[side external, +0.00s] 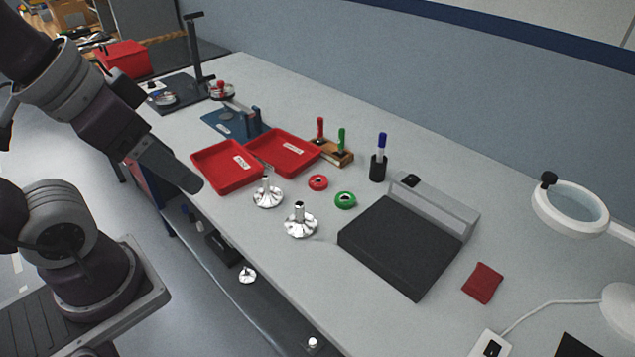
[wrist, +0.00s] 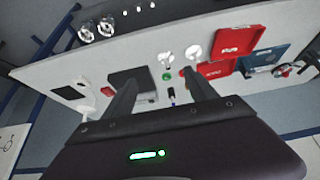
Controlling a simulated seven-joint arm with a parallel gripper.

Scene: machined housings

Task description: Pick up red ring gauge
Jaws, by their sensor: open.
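The red ring gauge (side external: 318,182) lies flat on the grey bench, between the red trays and a green ring gauge (side external: 345,200). In the wrist view the green ring (wrist: 167,76) shows between my fingers; the red ring is small there, close to the right fingertip and hard to make out. My gripper (side external: 192,183) is high and to the left of the red ring in the side view, well apart from it. In the wrist view my gripper (wrist: 160,78) has its two fingers spread, with nothing held between them.
Two silver flanged parts (side external: 268,195) (side external: 300,222) stand near the rings. Red trays (side external: 228,186) (side external: 285,170) lie behind. A wooden block holds red and green handled tools (side external: 338,155). A pen cup (side external: 377,168) and a dark box (side external: 395,245) stand to the right.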

